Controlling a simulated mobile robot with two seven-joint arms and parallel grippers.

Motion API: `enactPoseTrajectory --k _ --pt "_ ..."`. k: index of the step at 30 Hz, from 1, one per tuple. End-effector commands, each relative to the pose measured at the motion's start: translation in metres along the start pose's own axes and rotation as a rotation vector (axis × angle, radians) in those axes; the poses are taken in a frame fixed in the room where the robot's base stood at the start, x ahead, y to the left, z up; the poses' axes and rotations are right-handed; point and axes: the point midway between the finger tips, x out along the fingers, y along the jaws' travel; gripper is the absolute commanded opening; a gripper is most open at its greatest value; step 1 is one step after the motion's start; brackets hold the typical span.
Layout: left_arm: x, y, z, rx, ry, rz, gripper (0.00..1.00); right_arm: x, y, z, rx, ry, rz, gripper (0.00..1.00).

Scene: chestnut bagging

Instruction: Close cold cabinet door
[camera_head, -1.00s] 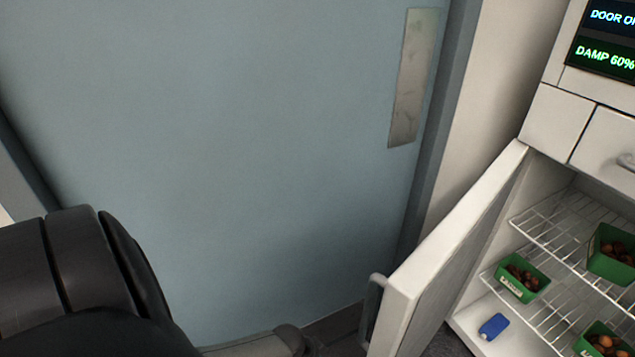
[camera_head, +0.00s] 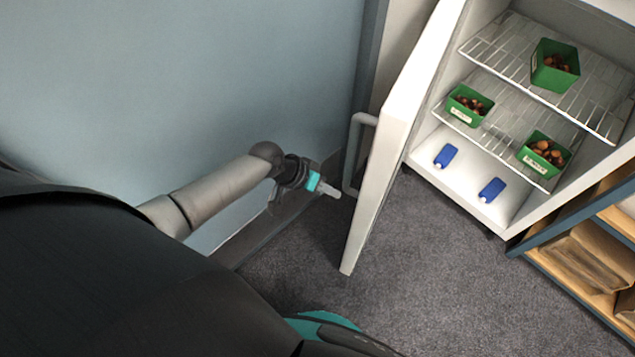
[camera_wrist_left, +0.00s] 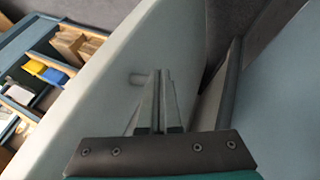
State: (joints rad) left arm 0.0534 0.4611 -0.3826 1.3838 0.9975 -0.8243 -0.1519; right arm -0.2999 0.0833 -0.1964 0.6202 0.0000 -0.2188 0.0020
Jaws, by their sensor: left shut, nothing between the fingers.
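The white cold cabinet door (camera_head: 392,145) stands wide open, swung out to the left of the cold cabinet (camera_head: 518,196). Its grey loop handle (camera_head: 351,150) is on the outer, left-hand face. My left gripper (camera_head: 335,191) is just left of the door, near the lower end of the handle, shut and empty. In the left wrist view the shut fingers (camera_wrist_left: 160,76) point along the door's pale outer face (camera_wrist_left: 95,100). My right gripper is out of view.
Inside the cabinet, green boxes of chestnuts (camera_head: 555,65) stand on wire shelves (camera_head: 500,48), with blue blocks (camera_head: 491,190) on the floor below. A blue-framed shelf unit (camera_head: 580,285) stands right. A blue-grey wall panel (camera_head: 200,80) is left. Grey carpet (camera_head: 420,270) below the door is clear.

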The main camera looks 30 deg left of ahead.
Motion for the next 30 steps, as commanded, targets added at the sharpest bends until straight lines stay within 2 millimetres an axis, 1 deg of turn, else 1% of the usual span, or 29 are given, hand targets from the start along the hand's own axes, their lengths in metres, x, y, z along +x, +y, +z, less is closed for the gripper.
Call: enactPoseTrajectory --k 1,2,3,6,9,12,19,26,30 --pt "0.013 0.0 0.001 0.0 0.0 0.002 0.0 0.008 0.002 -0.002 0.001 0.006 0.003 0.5" --pt "0.018 0.001 0.001 0.001 0.0 0.002 0.0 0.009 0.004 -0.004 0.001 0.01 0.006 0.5" --pt "0.017 0.011 0.0 0.002 -0.001 0.004 0.0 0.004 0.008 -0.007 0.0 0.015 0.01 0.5" --pt "0.022 0.023 0.0 0.002 0.0 0.002 0.0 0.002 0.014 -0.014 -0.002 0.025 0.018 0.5" --pt "0.026 0.031 0.0 0.001 0.0 0.0 0.0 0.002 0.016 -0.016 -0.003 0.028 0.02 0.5" --pt "0.029 0.035 0.0 0.001 0.0 0.0 0.0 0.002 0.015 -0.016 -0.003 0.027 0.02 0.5" --pt "0.029 0.036 0.0 0.001 0.0 -0.001 0.0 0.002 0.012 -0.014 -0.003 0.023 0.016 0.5" --pt "0.03 0.038 0.001 -0.004 0.002 -0.003 0.0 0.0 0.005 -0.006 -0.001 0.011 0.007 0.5" --pt "0.032 0.048 0.003 -0.026 0.011 -0.011 0.0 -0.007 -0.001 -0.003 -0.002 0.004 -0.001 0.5"
